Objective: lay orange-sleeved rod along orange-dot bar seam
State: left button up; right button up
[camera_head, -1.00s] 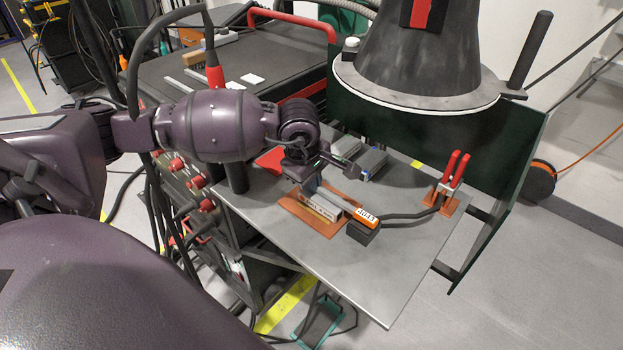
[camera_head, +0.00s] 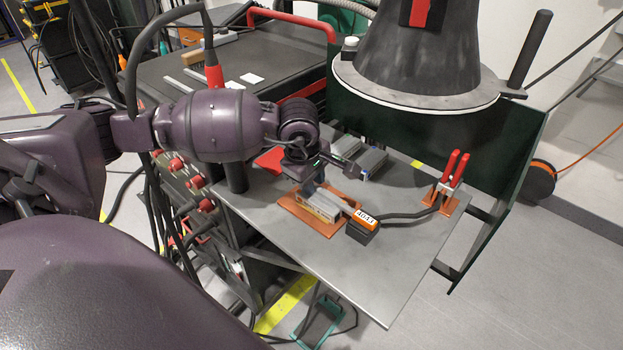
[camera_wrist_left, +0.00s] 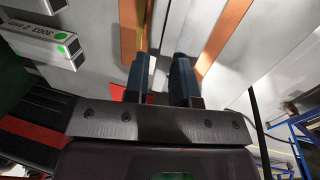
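My left gripper (camera_head: 313,187) points down at a pair of grey metal bars (camera_head: 322,207) lying on a copper-coloured plate (camera_head: 303,222). In the left wrist view its two fingers (camera_wrist_left: 161,65) are apart, over bare metal and a thin dark line between strips. An orange sleeve marked 4043 (camera_head: 366,218) sits at the bars' right end, by a black block (camera_head: 362,233). The thin rod itself is too small to make out, and I cannot tell whether it lies in the seam. No orange dot can be made out. My right gripper is out of view.
A green-dotted bar (camera_wrist_left: 45,40) shows in the wrist view. The table's front is clear.

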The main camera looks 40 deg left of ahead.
pick_arm(q)
jog(key=p+v, duration=0.1)
jog(key=v, duration=1)
jog(key=shift+f, duration=0.1)
